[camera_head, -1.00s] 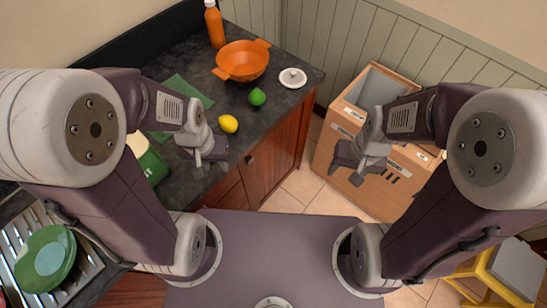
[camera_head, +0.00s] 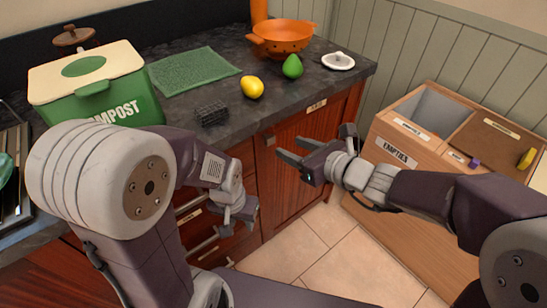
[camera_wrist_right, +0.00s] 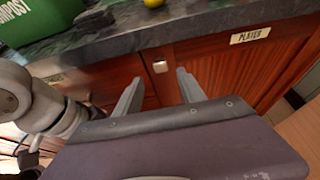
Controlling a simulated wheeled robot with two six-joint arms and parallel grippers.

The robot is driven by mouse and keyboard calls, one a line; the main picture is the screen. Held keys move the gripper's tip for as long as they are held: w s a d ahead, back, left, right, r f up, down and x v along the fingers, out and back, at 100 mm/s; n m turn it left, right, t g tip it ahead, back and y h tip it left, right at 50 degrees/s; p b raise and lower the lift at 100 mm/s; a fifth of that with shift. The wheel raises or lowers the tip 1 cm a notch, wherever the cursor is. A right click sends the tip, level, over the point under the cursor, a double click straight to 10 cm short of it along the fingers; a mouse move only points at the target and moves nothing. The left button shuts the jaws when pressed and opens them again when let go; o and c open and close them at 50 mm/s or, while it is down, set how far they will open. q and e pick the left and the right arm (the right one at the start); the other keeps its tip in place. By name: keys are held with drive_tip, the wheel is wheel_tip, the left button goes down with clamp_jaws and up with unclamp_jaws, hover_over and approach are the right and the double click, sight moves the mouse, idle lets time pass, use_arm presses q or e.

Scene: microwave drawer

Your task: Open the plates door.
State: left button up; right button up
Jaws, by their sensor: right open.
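The plates door (camera_head: 312,150) is a red-brown wooden cabinet door under the dark counter, and it looks shut. Its label reads PLATES (camera_wrist_right: 250,35), and a small pale square knob (camera_wrist_right: 160,66) sits near its upper left corner. The knob also shows in the head view (camera_head: 270,141). My right gripper (camera_wrist_right: 158,82) is open and empty, in front of the door. In the right wrist view the knob appears between and beyond its fingertips, with no contact visible. My left gripper (camera_head: 241,214) hangs low before the drawers left of the door; its jaw opening is unclear.
A wooden bin box (camera_head: 440,185) labelled EMPTIES stands right of the door, close to my right arm. Drawers (camera_head: 192,215) lie left. The counter holds a compost bin (camera_head: 95,90), lemon (camera_head: 252,87), lime (camera_head: 292,67) and orange colander (camera_head: 282,40). Tiled floor (camera_head: 325,250) is clear.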

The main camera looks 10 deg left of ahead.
sight(272, 139)
drive_tip(key=shift+r, duration=0.1)
drive_tip(key=b+x, duration=0.1)
drive_tip(key=x, duration=0.8)
drive_tip(key=shift+b, duration=0.35)
clamp_jaws()
drive_tip(key=shift+d, duration=0.1)
idle(0.7)
